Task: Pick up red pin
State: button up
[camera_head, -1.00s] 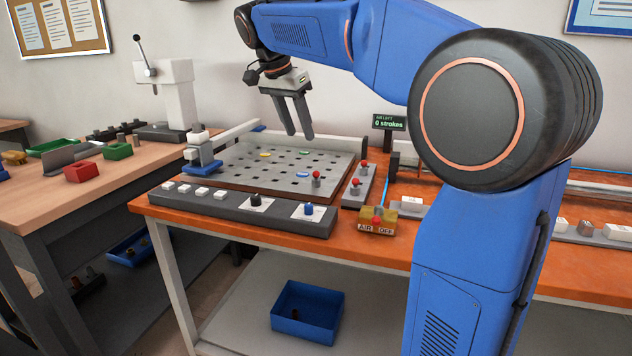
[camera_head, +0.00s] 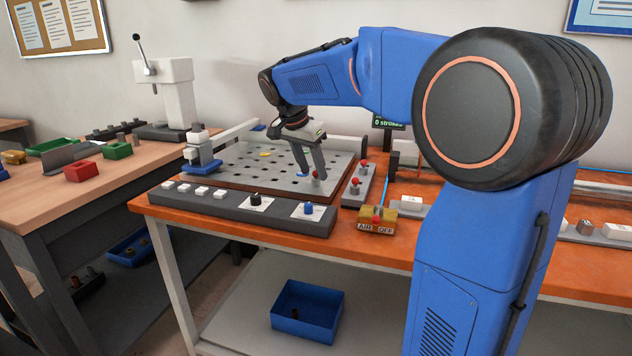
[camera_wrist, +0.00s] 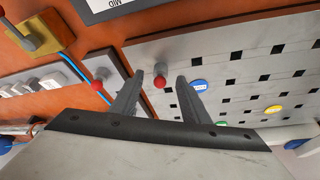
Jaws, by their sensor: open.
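The red pin (camera_head: 316,175) has a round red head on a grey stem. It stands upright on the grey perforated plate (camera_head: 235,165), near the plate's front right corner. My gripper (camera_head: 312,171) is open, with its fingers pointing down at the pin. In the wrist view the red pin (camera_wrist: 159,82) appears in the gap between the two fingertips of my gripper (camera_wrist: 160,76). I cannot tell whether either finger touches it.
A blue disc (camera_wrist: 199,86) and a yellow disc (camera_wrist: 272,110) lie on the plate. A brass air valve (camera_head: 377,222) and a control strip (camera_head: 235,212) are nearby.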

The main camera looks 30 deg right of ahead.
jog(key=shift+x, duration=1)
grip_shut()
jog(key=shift+r, duration=0.1)
